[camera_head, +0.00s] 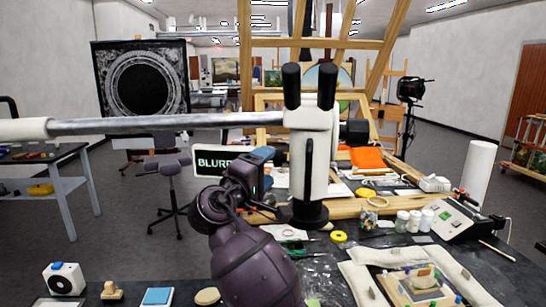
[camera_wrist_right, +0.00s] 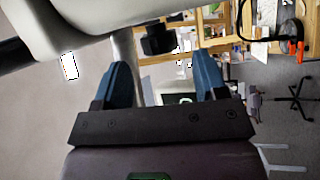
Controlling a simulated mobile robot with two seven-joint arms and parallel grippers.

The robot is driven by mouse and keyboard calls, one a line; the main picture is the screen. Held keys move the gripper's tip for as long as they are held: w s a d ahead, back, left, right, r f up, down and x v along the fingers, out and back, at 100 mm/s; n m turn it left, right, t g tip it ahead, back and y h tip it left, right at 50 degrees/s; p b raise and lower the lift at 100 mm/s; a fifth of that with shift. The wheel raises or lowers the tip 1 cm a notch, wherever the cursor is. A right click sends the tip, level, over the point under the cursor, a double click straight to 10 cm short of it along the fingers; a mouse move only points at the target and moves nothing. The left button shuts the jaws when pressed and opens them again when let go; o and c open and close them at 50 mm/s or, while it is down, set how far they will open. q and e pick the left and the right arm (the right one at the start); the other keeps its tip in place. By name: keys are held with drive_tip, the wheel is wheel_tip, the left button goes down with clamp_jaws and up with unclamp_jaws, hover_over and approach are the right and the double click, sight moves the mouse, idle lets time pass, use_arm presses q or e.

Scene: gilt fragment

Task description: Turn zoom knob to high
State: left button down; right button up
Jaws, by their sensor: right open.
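The microscope (camera_head: 312,150) has a pale body, two black eyepieces and a long metal boom. A black knob-like part (camera_head: 354,132) shows at its right side; I cannot tell if this is the zoom knob or how it is set. My right gripper (camera_head: 266,168) is open, just left of the microscope body, apart from it. In the right wrist view its two blue fingers (camera_wrist_right: 162,72) are spread with nothing between them. A black block-like part (camera_wrist_right: 157,40) shows beyond the fingertips, near the pale body (camera_wrist_right: 75,22). My left gripper is out of view.
A white device (camera_head: 447,218), small jars (camera_head: 414,220) and a padded work area (camera_head: 395,282) lie to the right. A BLURRY-like sign (camera_head: 214,161) is behind my gripper. The boom (camera_head: 170,123) crosses above on the left.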

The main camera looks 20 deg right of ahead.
sight(280, 158)
use_arm(q)
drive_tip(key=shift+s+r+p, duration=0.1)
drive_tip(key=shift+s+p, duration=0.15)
drive_tip(key=shift+p, duration=0.1)
use_arm(e)
drive_tip(key=shift+x, duration=1.85)
drive_tip(key=c, duration=0.9)
use_arm(q)
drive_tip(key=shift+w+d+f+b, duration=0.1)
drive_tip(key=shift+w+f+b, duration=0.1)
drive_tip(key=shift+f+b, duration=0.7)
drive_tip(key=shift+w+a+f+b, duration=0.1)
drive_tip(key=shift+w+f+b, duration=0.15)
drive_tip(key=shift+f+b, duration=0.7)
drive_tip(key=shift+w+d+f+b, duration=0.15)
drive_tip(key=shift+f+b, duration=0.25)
drive_tip(key=shift+b, duration=0.95)
use_arm(e)
drive_tip(key=shift+f+m+t+h, duration=0.25)
drive_tip(key=shift+m+t+h, duration=0.45)
drive_tip(key=shift+h, duration=0.5)
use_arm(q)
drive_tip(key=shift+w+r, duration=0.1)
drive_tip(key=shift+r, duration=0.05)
use_arm(e)
drive_tip(key=o, duration=0.9)
drive_tip(key=shift+a, duration=0.1)
